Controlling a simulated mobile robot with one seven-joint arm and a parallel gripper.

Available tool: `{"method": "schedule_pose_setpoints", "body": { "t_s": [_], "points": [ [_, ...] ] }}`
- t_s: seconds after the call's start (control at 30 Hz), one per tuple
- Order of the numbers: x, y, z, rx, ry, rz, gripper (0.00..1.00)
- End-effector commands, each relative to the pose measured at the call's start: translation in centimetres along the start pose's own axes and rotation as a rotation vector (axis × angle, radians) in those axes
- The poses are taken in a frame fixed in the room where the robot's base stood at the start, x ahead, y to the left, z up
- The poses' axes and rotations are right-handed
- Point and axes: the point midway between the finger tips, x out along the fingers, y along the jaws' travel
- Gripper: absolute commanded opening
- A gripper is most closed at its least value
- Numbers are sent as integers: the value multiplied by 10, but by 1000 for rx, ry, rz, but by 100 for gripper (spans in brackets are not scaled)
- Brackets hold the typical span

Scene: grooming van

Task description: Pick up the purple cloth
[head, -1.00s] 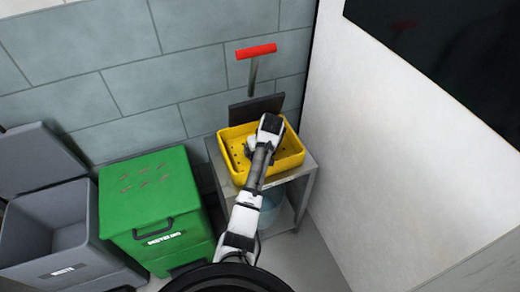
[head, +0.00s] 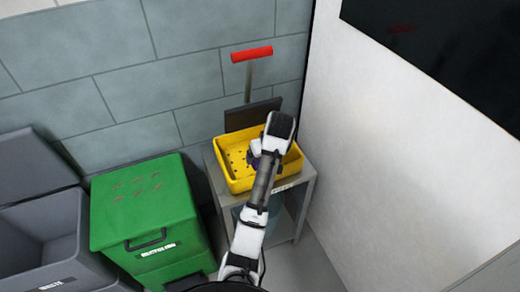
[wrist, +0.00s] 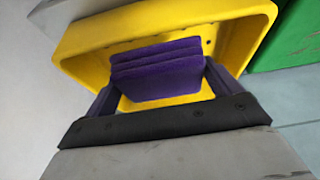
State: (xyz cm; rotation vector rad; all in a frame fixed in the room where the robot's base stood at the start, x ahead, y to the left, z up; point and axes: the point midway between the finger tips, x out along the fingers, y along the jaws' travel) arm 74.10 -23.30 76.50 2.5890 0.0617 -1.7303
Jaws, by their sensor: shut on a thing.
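The purple cloth (wrist: 157,72) is a folded stack of layers, seen in the wrist view inside the outline of the yellow tray (wrist: 80,38). My gripper (wrist: 160,84) has a finger on each side of the cloth and is shut on it. In the head view my gripper (head: 256,153) is over the tray (head: 238,183), and only a dark purple patch shows beside it. The arm hides most of the cloth there. I cannot tell whether the cloth touches the tray floor.
The perforated tray stands on a grey shelf unit (head: 297,205). A red-handled tool (head: 251,54) stands behind it against the tiled wall. A green bin (head: 146,205) and an open grey bin (head: 40,245) are to the left. A white wall (head: 385,150) is close on the right.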

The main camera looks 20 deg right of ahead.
Motion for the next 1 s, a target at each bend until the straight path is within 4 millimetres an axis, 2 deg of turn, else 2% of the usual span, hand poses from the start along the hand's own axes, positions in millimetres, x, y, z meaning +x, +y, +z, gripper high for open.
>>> {"method": "schedule_pose_setpoints", "body": {
  "t_s": [0.03,0.2,0.3,0.6,0.8,1.0],
  "points": [
    [-2,1,13,2,0,2,68],
    [-16,0,48,1,0,2,68],
    [-29,0,64,2,-2,0,68],
    [-46,-1,107,2,-2,1,68],
    [-52,-2,123,1,0,0,68],
    [-52,-2,127,0,0,-1,68]
  ]
}}
